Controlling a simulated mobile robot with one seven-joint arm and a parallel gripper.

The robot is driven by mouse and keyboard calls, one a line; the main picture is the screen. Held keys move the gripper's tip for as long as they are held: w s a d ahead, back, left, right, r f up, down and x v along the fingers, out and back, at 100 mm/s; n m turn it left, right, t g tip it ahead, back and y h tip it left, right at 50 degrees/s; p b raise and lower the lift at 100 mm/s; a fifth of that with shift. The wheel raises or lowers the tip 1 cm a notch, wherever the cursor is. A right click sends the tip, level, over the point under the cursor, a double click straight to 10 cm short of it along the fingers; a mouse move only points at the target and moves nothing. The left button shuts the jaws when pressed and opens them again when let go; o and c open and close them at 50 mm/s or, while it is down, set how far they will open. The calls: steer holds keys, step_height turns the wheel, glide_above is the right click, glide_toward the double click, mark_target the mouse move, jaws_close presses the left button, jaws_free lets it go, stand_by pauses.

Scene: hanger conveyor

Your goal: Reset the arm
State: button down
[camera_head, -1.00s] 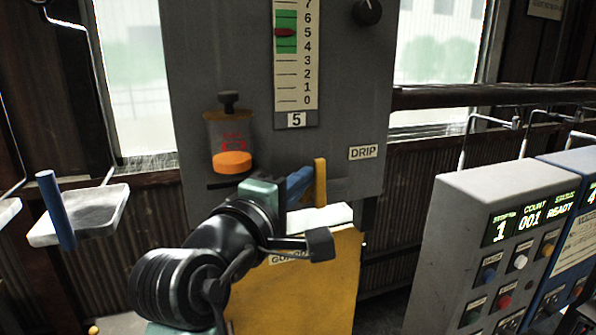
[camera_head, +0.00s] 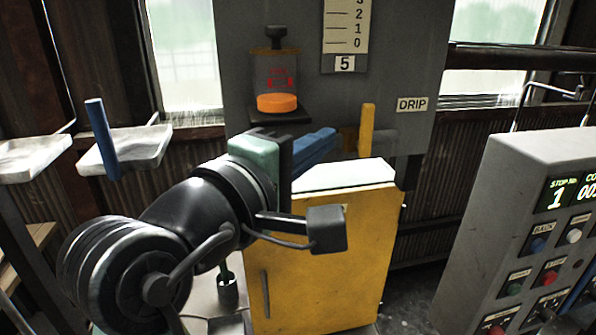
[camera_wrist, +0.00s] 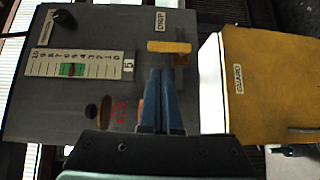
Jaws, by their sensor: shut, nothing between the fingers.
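My gripper (camera_head: 318,143) reaches forward at the centre of the head view, its blue fingers closed together and empty. In the wrist view the fingers (camera_wrist: 163,88) lie side by side with no gap and point at the grey panel. A yellow lever (camera_head: 367,128) on the panel (camera_head: 232,85) stands just beyond the fingertips in the head view; it also shows in the wrist view (camera_wrist: 168,47). I cannot tell whether the fingertips touch it. A DRIP label (camera_head: 411,104) is to the lever's right.
A yellow guard cabinet (camera_head: 375,240) with a white top stands below my gripper. A clear oiler with an orange base (camera_head: 277,102) hangs on the panel. White trays (camera_head: 138,150) hang at left, one with a blue rod (camera_head: 102,140). A grey control box (camera_head: 515,215) stands at right.

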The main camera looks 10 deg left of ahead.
steer(key=s+d+r+m+t+y+b, duration=0.1)
steer(key=s+r+m+t+y+b, duration=0.1)
steer(key=s+r+m+t+y, duration=0.6)
steer(key=s+r+m+t, duration=0.3)
steer(key=s+r+m, duration=0.1)
steer(key=r, duration=0.2)
steer(key=shift+s+d+r+t, duration=0.2)
steer(key=shift+d+r+t, duration=0.1)
steer(key=shift+d, duration=0.05)
stand_by(0.5)
